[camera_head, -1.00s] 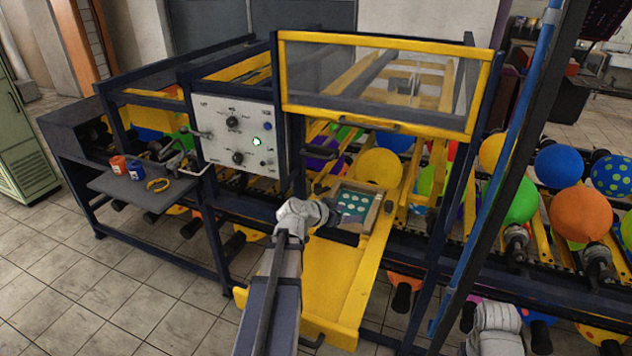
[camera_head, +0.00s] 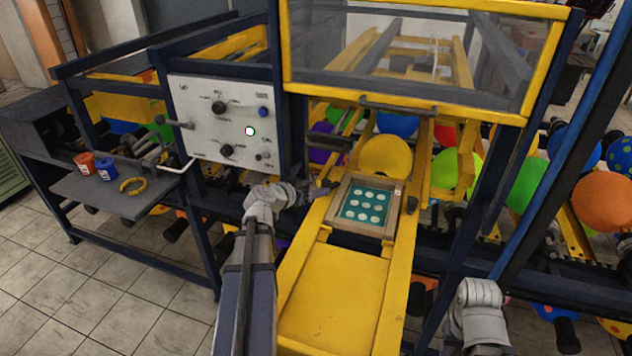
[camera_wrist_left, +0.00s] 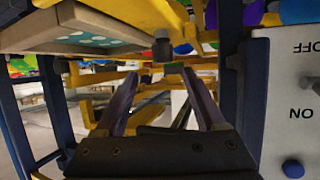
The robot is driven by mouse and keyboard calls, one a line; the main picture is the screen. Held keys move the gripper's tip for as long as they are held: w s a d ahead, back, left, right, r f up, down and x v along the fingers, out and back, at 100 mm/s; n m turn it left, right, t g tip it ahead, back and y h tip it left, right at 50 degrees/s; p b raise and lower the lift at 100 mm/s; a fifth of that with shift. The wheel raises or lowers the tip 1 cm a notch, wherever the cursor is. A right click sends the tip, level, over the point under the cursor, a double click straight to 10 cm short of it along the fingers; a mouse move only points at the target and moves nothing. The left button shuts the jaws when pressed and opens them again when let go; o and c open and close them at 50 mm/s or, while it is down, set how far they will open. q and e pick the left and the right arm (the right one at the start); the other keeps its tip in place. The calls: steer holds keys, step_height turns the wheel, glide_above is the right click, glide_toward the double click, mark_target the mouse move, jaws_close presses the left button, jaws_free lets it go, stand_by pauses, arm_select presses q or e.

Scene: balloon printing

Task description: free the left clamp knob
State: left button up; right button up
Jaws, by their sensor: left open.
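The print screen frame (camera_head: 336,219), a wooden frame around a teal panel with pale dots, lies on the yellow carriage (camera_head: 335,290). My left gripper (camera_head: 325,189) is at the frame's left side, small and partly merged with dark parts there. In the left wrist view, my left gripper (camera_wrist_left: 160,73) is open, with nothing between its fingers. A dark knob (camera_wrist_left: 162,48), apparently the left clamp knob, shows just beyond the fingertips, beside the screen frame (camera_wrist_left: 85,38). Contact cannot be told. A dark right-hand knob (camera_head: 411,205) sits at the frame's other side. My right gripper is out of view.
A control panel (camera_head: 222,120) with knobs and a lit button stands left of my left gripper. A yellow-framed clear guard (camera_head: 440,113) is above the screen. Balloons (camera_head: 385,157) fill the machine behind. A side shelf (camera_head: 105,193) holds red and blue pots and a yellow ring.

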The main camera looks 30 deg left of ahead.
mark_target(323, 183)
arm_select(q)
steer(key=shift+w+a+f, duration=0.2)
steer(key=shift+a, duration=0.15)
steer(key=shift+d+r, duration=0.1)
steer(key=shift+d, duration=0.05)
steer(key=b+x, duration=0.3)
steer(key=x, duration=0.4)
steer(key=shift+w, duration=0.4)
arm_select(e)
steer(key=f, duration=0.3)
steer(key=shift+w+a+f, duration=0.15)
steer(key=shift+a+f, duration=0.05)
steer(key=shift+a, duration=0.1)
arm_select(q)
jaws_close()
